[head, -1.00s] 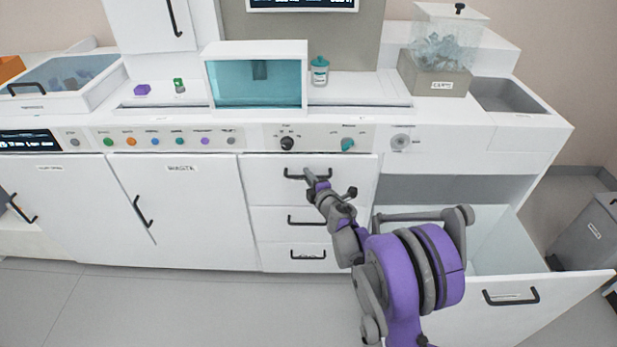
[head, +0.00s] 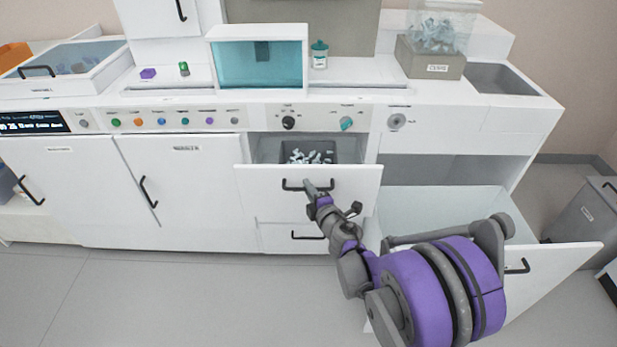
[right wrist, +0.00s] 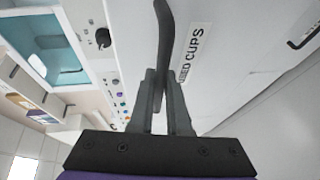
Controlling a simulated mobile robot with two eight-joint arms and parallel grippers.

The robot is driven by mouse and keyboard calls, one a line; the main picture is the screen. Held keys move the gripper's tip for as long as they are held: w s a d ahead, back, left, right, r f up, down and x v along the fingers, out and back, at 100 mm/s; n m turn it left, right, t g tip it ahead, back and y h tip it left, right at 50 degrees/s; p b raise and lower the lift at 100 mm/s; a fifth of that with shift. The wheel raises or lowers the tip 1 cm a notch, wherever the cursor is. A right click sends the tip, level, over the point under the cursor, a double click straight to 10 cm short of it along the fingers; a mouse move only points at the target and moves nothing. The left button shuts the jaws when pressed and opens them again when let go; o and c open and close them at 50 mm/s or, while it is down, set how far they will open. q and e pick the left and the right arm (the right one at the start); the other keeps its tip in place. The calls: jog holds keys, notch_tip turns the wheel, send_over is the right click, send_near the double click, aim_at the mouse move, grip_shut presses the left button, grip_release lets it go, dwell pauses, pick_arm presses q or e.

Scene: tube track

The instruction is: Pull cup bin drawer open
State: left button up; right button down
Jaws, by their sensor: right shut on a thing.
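The top drawer (head: 270,192) in the middle of the white cabinet stands partly pulled out. A dark grey bin (head: 340,152) with several pale pieces shows inside it. My right gripper (head: 318,188) is shut on the drawer's black handle (head: 292,184). In the right wrist view the fingers of my right gripper (right wrist: 165,90) close around the dark handle bar (right wrist: 164,32). A label ending in "CUPS" (right wrist: 195,52) shows on the white drawer front beside it. My left gripper is not in view.
A large white drawer (head: 555,262) at lower right stands open beside my right arm. A lower drawer handle (head: 308,237) sits below the pulled drawer. A grey bin (head: 590,222) stands at far right. The floor (head: 180,300) at left is clear.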

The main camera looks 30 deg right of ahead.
jog(key=s+a, duration=0.5)
jog(key=s, duration=0.4)
jog(key=shift+a, duration=0.35)
jog(key=c, duration=1.2)
grip_release()
jog(key=shift+o, duration=0.2)
jog(key=shift+s, duration=0.15)
jog(key=p+v, duration=0.1)
jog(key=v, duration=0.9)
jog(key=shift+s, duration=0.3)
jog(key=shift+d+r, duration=0.1)
jog(key=shift+r, duration=0.05)
